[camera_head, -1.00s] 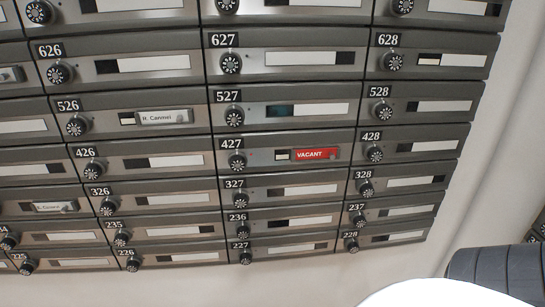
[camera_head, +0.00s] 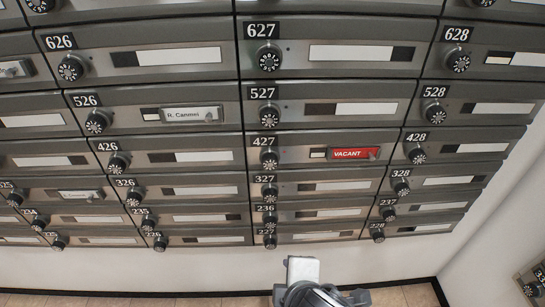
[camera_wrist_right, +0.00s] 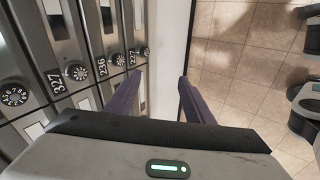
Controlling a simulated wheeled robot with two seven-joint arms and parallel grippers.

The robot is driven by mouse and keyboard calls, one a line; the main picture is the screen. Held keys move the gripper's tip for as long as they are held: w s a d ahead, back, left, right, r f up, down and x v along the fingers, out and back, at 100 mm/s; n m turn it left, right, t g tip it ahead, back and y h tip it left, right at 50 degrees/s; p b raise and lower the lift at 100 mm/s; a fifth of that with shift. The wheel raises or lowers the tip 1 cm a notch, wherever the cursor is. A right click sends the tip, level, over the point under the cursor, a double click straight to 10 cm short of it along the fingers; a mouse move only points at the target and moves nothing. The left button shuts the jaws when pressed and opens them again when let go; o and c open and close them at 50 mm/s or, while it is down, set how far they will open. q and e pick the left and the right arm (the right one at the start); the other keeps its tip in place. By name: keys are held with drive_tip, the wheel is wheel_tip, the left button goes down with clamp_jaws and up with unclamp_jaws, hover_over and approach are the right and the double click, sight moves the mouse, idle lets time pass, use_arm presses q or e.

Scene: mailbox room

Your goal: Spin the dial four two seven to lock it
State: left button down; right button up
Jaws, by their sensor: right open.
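The black dial (camera_head: 269,159) of box 427 is in the middle of the head view, under its number plate. A red VACANT tag (camera_head: 350,154) is to its right on the same door. In the right wrist view, the 427 dial (camera_wrist_right: 14,95) is at the left edge, one place before the 327 plate; its own number plate is out of frame. My right gripper (camera_wrist_right: 158,82) is open and empty, its dark fingers beside the lower end of the boxes, apart from the 427 dial. In the head view, part of my arm shows at the bottom. My left gripper is not visible.
Close by are the dials of 327 (camera_head: 269,191), 527 (camera_head: 268,112) and 428 (camera_head: 417,155). A white wall (camera_head: 480,220) is right of the boxes.

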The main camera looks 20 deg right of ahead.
drive_tip(key=w+r+n+t+h, duration=0.45)
drive_tip(key=w+r+n, duration=0.25)
drive_tip(key=r+n, duration=0.3)
drive_tip(key=n+t, duration=0.6)
drive_tip(key=n, duration=0.3)
approach(270, 165)
drive_tip(key=shift+y, duration=0.25)
drive_tip(key=p+x, duration=0.1)
drive_tip(key=x, duration=0.7)
drive_tip(key=shift+d+r, duration=0.1)
drive_tip(key=shift+s, duration=0.1)
drive_tip(key=shift+c, duration=0.2)
drive_tip(key=c, duration=1)
